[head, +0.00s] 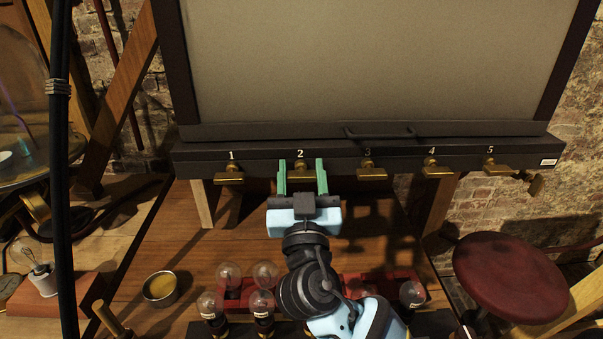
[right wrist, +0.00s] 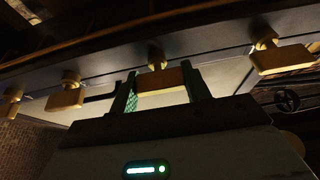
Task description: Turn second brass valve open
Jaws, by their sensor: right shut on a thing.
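The second brass valve (head: 301,171) sits under the number 2 on the dark rail (head: 400,156). My right gripper (head: 303,172) reaches up to it with its green fingers on either side of the handle, shut on it. In the right wrist view the valve handle (right wrist: 160,79) lies crosswise between the fingers of my right gripper (right wrist: 160,92). The fingers partly hide the valve in the head view. My left gripper is in neither view.
Other brass valves flank it: valve 1 (head: 230,174), valve 3 (head: 370,171), valve 4 (head: 435,170) and valve 5 (head: 497,167). Below is a wooden table (head: 185,235) with glass bulbs, a red rack (head: 375,284) and a round tin (head: 160,288). A red stool (head: 510,277) stands right.

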